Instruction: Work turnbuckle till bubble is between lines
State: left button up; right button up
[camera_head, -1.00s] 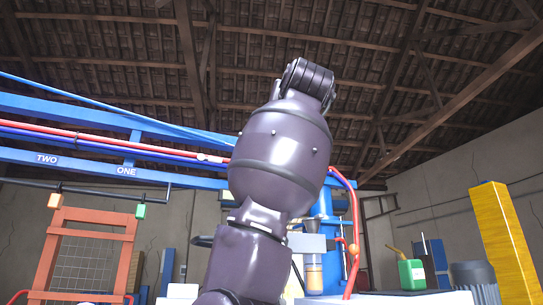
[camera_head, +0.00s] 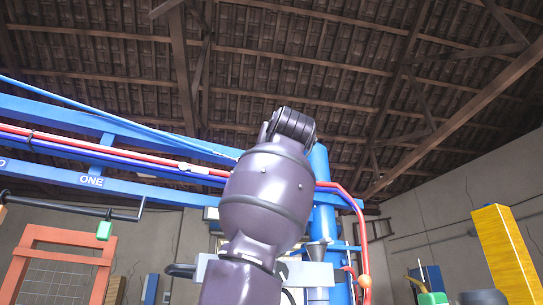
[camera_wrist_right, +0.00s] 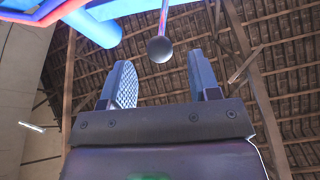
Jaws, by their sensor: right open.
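My right gripper (camera_wrist_right: 157,88) shows in the right wrist view, its two fingers apart with nothing between them. A dark round knob (camera_wrist_right: 159,49) on a thin red-and-purple rod hangs just beyond the fingertips, between them in the picture; I see no contact. My left gripper is not in view.
Blue beams (camera_head: 110,145) with red and blue pipes cross the left. A green box (camera_head: 104,230) hangs under a dark bar, near an orange frame (camera_head: 62,245). A yellow pillar (camera_head: 503,250) and a green can (camera_head: 433,298) stand at the right.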

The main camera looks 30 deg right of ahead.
jog(key=p+x, duration=0.2)
jog(key=x, duration=0.4)
jog(key=shift+w, duration=0.15)
jog(key=shift+d, duration=0.1)
jog(key=shift+c, duration=0.3)
grip_shut()
